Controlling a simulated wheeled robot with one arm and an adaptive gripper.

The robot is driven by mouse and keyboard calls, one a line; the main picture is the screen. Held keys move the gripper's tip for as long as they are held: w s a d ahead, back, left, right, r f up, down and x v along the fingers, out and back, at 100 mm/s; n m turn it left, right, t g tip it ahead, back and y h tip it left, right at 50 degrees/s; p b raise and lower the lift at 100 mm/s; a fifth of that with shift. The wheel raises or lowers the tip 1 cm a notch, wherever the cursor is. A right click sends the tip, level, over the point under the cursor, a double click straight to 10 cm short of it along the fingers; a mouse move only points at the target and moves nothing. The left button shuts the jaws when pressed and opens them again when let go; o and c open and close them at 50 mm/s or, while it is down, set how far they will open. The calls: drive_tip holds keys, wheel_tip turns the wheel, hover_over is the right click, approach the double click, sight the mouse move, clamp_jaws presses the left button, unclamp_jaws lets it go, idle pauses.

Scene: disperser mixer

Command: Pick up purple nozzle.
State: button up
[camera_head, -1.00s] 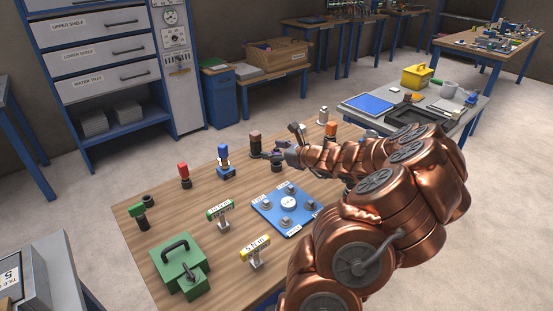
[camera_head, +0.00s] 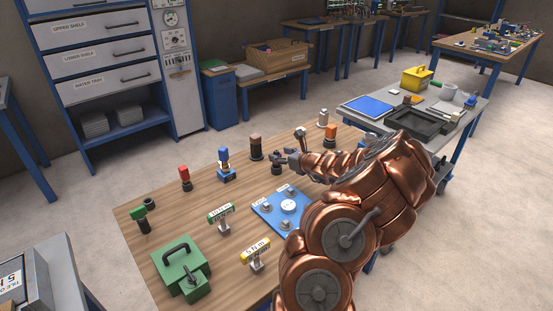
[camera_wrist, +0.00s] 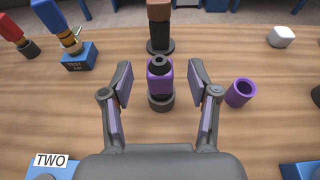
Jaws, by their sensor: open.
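A purple nozzle (camera_wrist: 161,82) with a dark top stands upright on a dark round base in the wrist view. My gripper (camera_wrist: 160,68) is open, with one finger on each side of this nozzle and a visible gap to both. A separate hollow purple cup (camera_wrist: 241,92) stands on the table just outside the right finger. In the head view my gripper (camera_head: 286,157) is small, at the far side of the wooden table, and the purple nozzle is hard to make out there.
A brown-topped piece (camera_wrist: 160,25) stands directly behind the nozzle. On the wooden table (camera_head: 190,222) are a blue plate (camera_head: 268,211), a red piece (camera_head: 184,173), a blue piece (camera_head: 224,157) and a green box (camera_head: 178,262). A white piece (camera_wrist: 282,37) lies at the back right.

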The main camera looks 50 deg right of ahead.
drive_tip(key=shift+x, duration=0.8)
clamp_jaws()
